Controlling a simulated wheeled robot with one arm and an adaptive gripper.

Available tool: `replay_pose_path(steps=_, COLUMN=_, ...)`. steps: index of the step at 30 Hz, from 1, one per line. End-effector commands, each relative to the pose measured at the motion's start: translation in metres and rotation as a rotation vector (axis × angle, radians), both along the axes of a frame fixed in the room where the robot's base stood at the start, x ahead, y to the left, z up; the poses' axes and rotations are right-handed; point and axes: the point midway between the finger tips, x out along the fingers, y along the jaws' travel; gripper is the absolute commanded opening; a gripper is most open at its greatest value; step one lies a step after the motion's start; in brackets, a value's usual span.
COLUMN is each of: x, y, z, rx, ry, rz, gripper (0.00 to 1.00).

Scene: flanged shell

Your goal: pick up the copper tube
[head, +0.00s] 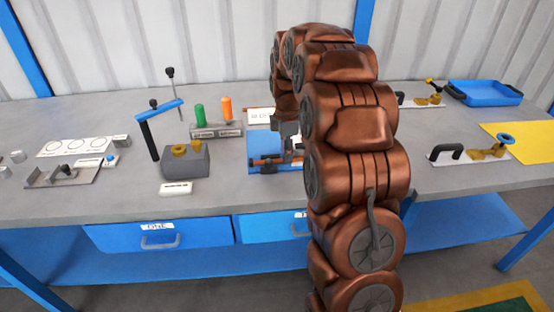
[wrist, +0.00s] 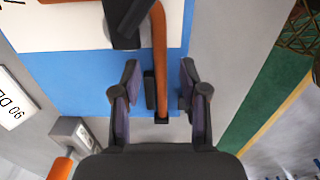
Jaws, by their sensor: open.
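The copper tube (wrist: 160,60) is a thin orange-brown rod in the wrist view, running from the top down between my fingers over a blue board (wrist: 75,72). My gripper (wrist: 158,82) is open, with one finger on each side of the tube and visible gaps to both. A black block sits beside the tube's lower end. In the head view the tube (head: 266,161) lies across the blue board (head: 258,142), its right part hidden by my gripper (head: 291,155) and arm.
A dark holder (wrist: 124,22) stands beside the tube's upper part. To the left are a grey block with green and orange pegs (head: 216,131) and a blue-armed clamp fixture (head: 186,160). A blue tray (head: 484,94) is at the far right. My arm hides the table's middle.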

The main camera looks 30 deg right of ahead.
Motion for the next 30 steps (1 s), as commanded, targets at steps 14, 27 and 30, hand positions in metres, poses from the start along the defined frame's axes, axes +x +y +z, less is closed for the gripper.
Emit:
replay_pose_path(steps=14, x=-0.0002, y=0.0007, z=-0.0154, rx=0.001, ry=0.002, rz=0.000, gripper=0.31)
replay_pose_path(steps=27, x=-0.0002, y=0.0007, z=-0.0152, rx=0.001, ry=0.002, rz=0.000, gripper=0.00)
replay_pose_path(steps=30, x=-0.0002, y=0.0007, z=-0.0152, rx=0.001, ry=0.002, rz=0.000, gripper=0.00)
